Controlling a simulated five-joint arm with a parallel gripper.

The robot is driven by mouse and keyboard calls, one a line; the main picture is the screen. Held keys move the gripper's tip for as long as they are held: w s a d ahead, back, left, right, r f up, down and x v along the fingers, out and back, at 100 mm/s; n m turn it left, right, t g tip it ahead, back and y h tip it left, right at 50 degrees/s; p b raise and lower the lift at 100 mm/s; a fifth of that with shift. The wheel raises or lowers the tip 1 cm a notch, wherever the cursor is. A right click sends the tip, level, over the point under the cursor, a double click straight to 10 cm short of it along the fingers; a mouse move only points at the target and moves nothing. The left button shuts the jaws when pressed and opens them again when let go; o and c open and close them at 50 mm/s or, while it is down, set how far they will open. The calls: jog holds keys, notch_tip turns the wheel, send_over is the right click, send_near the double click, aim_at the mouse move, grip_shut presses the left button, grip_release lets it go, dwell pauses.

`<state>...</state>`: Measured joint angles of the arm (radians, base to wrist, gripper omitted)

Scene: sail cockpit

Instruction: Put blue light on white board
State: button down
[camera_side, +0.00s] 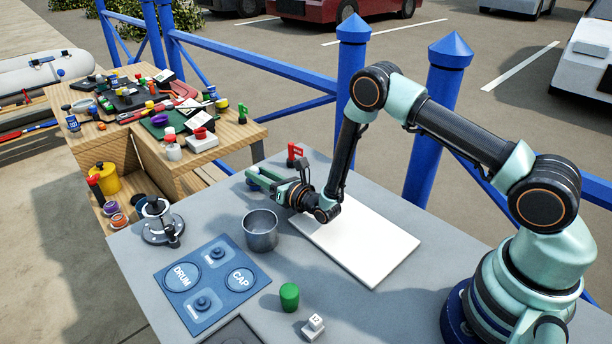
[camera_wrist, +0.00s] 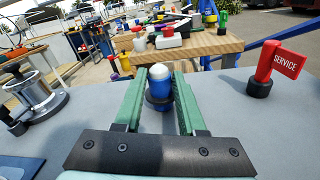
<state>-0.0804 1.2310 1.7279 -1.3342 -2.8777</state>
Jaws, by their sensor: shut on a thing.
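The blue light (camera_wrist: 161,92) has a blue body, a pale rounded top and a dark ring low down. In the wrist view it stands upright between the green fingers of my gripper (camera_wrist: 160,84), which is shut on it. In the side view my gripper (camera_side: 262,180) reaches left over the far part of the grey table, and the light is mostly hidden by the fingers. The white board (camera_side: 372,245) lies flat on the table, to the right of and nearer than the gripper. Its visible surface is bare, and my wrist covers its far left corner.
A grey metal cup (camera_side: 261,232) stands left of the board. A red SERVICE flag (camera_side: 295,153) stands behind the gripper. A winch (camera_side: 161,222), a blue DRUM and CAP panel (camera_side: 217,262), a green cylinder (camera_side: 289,296) and a white number block (camera_side: 314,325) are nearby.

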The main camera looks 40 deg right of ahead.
jog(key=shift+f, duration=0.15)
jog(key=shift+c, duration=2.4)
grip_release()
jog(key=shift+s, duration=0.1)
